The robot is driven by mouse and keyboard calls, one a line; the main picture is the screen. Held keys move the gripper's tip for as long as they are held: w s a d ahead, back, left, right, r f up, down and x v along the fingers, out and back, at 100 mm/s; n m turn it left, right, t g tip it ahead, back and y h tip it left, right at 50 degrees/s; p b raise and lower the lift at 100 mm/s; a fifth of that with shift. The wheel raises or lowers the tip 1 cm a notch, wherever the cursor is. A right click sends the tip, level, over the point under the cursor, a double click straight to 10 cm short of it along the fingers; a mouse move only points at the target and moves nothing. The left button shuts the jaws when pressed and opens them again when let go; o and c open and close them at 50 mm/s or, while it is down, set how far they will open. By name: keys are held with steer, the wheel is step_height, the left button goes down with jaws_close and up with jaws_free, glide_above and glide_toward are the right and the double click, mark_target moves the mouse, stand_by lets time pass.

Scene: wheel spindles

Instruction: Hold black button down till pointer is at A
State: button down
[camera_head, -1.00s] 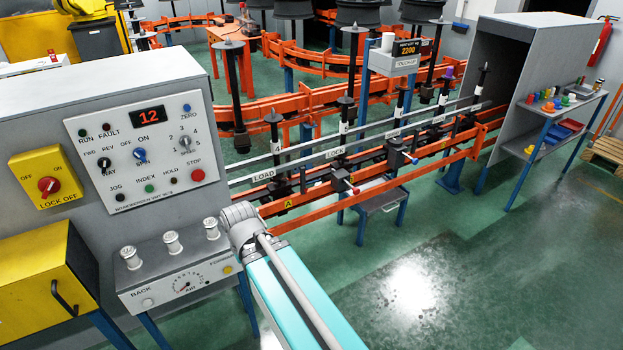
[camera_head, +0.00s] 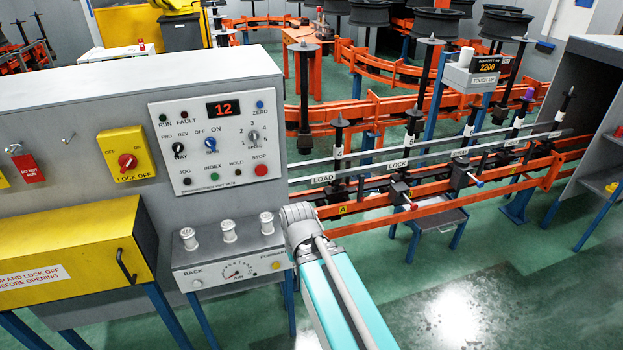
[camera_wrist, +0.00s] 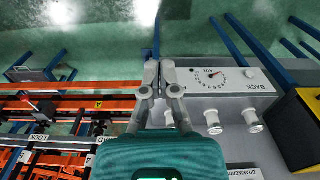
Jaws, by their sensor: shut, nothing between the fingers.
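The black button (camera_head: 187,181) is under the JOG label at the lower left of the grey control panel (camera_head: 220,199). A yellow tag marked A (camera_head: 343,209) is on the orange rail right of the panel. I cannot make out a pointer beside it. A small dial with a needle (camera_head: 238,270) is on the box below the panel; it also shows in the wrist view (camera_wrist: 222,76). In the head view my arm's end hides the fingers.
Three white knobs (camera_head: 229,231) stand on the box below the panel. A red STOP button (camera_head: 261,170) and a green INDEX button (camera_head: 213,177) are near the black button. A yellow lock-off switch (camera_head: 126,155) is left of the panel. Open floor (camera_head: 450,310) is at right.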

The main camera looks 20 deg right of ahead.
mark_target(187, 181)
steer(key=w+a+r+n+t+y+b, duration=0.1)
steer(key=w+a+t+y, duration=0.1)
steer(key=w+a, duration=0.7)
steer(key=w+a+r+n+t+y+b, duration=0.2)
steer(key=w+a+t, duration=0.2)
steer(key=w+a, duration=0.5)
steer(key=w+a+r+n+t+y+b, duration=0.1)
steer(key=w+a+r+t+y, duration=0.1)
steer(key=w+a, duration=0.7)
steer(key=w+t+y, duration=0.1)
steer(key=w+t, duration=0.1)
steer(key=w, duration=0.1)
steer(key=shift+w+a+r, duration=0.15)
steer(key=shift+w+r, duration=0.1)
steer(key=shift+w, duration=0.15)
steer(key=shift+w, duration=0.1)
steer(key=w, duration=0.8)
steer(key=shift+w+d, duration=0.2)
steer(key=shift+w, duration=0.15)
